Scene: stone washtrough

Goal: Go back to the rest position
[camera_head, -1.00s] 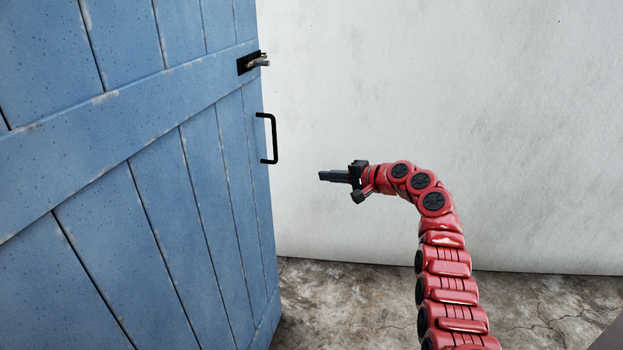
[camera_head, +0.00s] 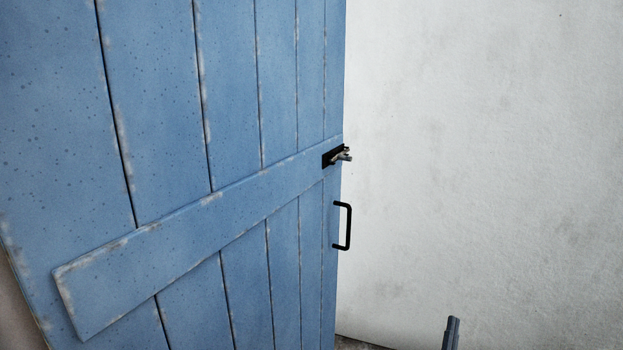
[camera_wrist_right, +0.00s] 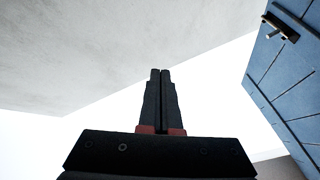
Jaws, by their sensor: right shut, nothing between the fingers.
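My right gripper (camera_head: 451,333) shows only as dark fingertips at the bottom edge of the head view, in front of the white wall and apart from the door. In the right wrist view its two dark fingers (camera_wrist_right: 159,75) lie together, shut and empty. The rest of my right arm is out of the head view. My left gripper is in neither view.
A blue plank door (camera_head: 180,200) fills the left half of the head view, with a black latch (camera_head: 335,157) and a black pull handle (camera_head: 348,226) near its right edge. A white wall (camera_head: 480,150) stands behind. The space right of the door looks clear.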

